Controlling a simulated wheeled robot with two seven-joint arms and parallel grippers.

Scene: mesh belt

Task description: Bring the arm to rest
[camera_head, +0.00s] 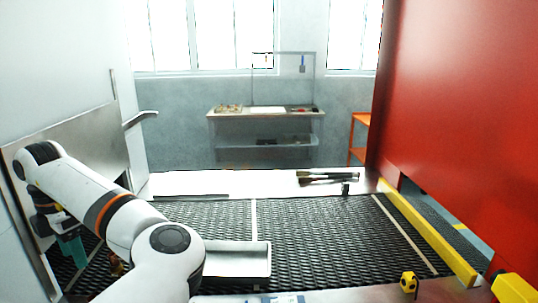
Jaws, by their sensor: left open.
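My left arm (110,215) is white with an orange band. It reaches from the bottom up to the left, then bends down at the wrist. My left gripper (74,256) is at the lower left, pointing down over the left end of the black mesh belt (310,235). Its teal fingers are small in the view; it is open, and I see nothing held between them. A small orange-brown thing (116,264) shows partly behind the arm. My right gripper is not in view.
A grey metal tray (238,262) lies beside my arm. Long-handled tools (325,178) lie on the far ledge. A yellow tape measure (408,282) sits at the front edge. A red machine wall (455,110) and yellow rail (428,232) bound the right. The belt's middle is clear.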

